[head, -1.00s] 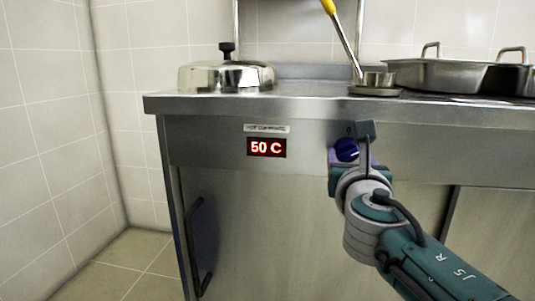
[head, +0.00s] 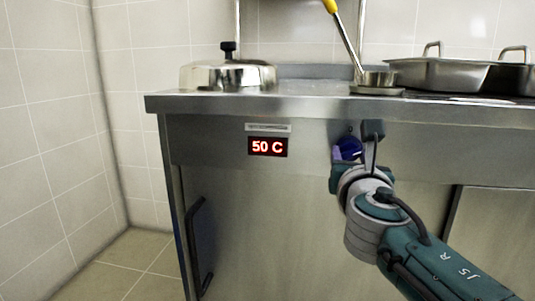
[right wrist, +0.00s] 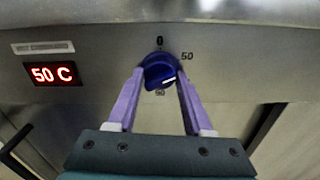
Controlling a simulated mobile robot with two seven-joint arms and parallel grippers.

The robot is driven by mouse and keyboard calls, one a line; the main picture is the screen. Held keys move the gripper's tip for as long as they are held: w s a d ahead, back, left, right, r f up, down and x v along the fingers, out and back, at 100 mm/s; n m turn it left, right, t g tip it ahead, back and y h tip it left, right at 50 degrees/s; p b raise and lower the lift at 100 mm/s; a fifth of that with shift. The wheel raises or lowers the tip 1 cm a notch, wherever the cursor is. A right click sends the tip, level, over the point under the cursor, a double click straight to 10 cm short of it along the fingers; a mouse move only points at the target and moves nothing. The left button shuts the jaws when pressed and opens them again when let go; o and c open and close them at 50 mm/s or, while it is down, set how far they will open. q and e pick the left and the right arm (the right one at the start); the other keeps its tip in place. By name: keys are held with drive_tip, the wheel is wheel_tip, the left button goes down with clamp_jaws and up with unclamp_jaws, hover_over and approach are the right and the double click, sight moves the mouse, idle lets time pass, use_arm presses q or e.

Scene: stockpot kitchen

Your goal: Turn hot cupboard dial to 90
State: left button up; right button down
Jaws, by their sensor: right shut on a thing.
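The blue hot cupboard dial (head: 349,147) is on the front panel of the steel counter. In the right wrist view the dial (right wrist: 159,68) has marks 0 above, 50 at right and 90 below. Its white pointer line slants to the lower right, between 50 and 90. The red display (head: 267,147) reads 50 C, and so does the display in the right wrist view (right wrist: 51,74). My right gripper (right wrist: 160,74) has its purple fingers on both sides of the dial, shut on it. My left gripper is not in view.
The steel counter (head: 220,105) carries a domed lid (head: 227,75) at left, a ladle (head: 347,40) in a small holder, and steel pans (head: 435,75) at right. A dark door handle (head: 200,245) sticks out below. Floor at left is clear.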

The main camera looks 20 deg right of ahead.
drive_tip(key=m+b, duration=0.2)
drive_tip(key=m, duration=0.4)
drive_tip(key=m+b, duration=0.2)
drive_tip(key=m, duration=0.3)
drive_tip(key=m+b, duration=0.2)
drive_tip(key=m, duration=0.4)
drive_tip(key=shift+a, duration=0.1)
drive_tip(key=m+b, duration=0.1)
drive_tip(key=m, duration=0.2)
drive_tip(key=shift+r+b, duration=0.1)
drive_tip(key=shift+b, duration=0.2)
drive_tip(key=shift+r+m+b, duration=0.1)
drive_tip(key=shift+m+b, duration=0.25)
drive_tip(key=shift+m, duration=1.05)
drive_tip(key=shift+c, duration=1.6)
unclamp_jaws()
